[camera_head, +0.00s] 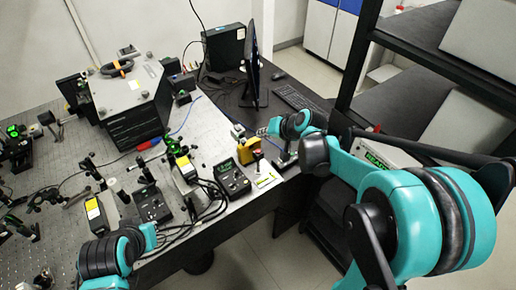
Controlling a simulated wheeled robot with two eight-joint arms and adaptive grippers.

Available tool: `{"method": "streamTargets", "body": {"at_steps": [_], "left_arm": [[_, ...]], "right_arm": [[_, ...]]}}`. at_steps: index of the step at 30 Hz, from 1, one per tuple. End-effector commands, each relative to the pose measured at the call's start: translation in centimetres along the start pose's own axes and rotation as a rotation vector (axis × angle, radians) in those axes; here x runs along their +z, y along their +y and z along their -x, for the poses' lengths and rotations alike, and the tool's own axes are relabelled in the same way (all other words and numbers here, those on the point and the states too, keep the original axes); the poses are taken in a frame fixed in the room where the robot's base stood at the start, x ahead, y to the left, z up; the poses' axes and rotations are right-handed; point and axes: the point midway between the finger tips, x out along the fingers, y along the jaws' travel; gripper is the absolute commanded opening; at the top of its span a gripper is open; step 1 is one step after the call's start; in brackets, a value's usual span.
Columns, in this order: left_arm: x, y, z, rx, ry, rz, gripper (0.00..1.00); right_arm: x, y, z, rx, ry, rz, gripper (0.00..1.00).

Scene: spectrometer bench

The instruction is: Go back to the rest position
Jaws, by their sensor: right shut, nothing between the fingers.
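My right arm (419,215) comes in from the right and reaches over the bench's right edge. My right gripper (263,131) is at its far end, small in the picture, shut and empty. It is just above and beside a yellow part (249,150) near the bench's corner; I cannot tell whether they touch. My left arm (113,255) shows only as a teal and black piece at the lower left, by the bench's front edge. Its gripper is not seen.
The optical bench (206,118) is crowded with mounts, cables, controllers (232,179) and a large black instrument (133,103). A monitor (252,63) and keyboard (300,99) stand on a dark desk behind. Black shelving (425,62) rises at the right. Open floor (262,245) lies in front.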

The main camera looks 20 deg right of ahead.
Motion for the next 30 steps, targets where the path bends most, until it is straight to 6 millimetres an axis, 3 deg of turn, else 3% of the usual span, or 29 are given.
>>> {"method": "streamTargets", "body": {"at_steps": [7, 11, 14, 20, 24, 30], "left_arm": [[0.0, 0.0, 0.0, 0.0, 0.0, 0.0, 0.0], [0.4, 0.0, -0.6, 0.0, 0.0, 0.0, 0.0], [1.1, 0.0, -1.5, 0.0, 0.0, 0.0, 0.0], [2.7, 0.0, -3.8, 0.0, 0.0, 0.0, 0.0], [3.8, 0.0, -5.2, 0.0, 0.0, 0.0, 0.0], [4.7, 0.0, -6.5, 0.0, 0.0, 0.0, 0.0]], "right_arm": [[0.1, 0.0, 0.0, 0.001, 0.0, 0.001, 0.0], [1.3, -0.2, 0.8, 0.018, -0.006, 0.023, 0.0], [3.9, -0.3, 2.2, 0.054, -0.018, 0.069, 0.0], [11.5, 0.8, 6.2, 0.162, -0.042, 0.204, 0.0], [16.6, 2.7, 8.3, 0.236, -0.05, 0.301, 0.0], [21.6, 5.4, 9.8, 0.311, -0.053, 0.402, 0.0]]}}
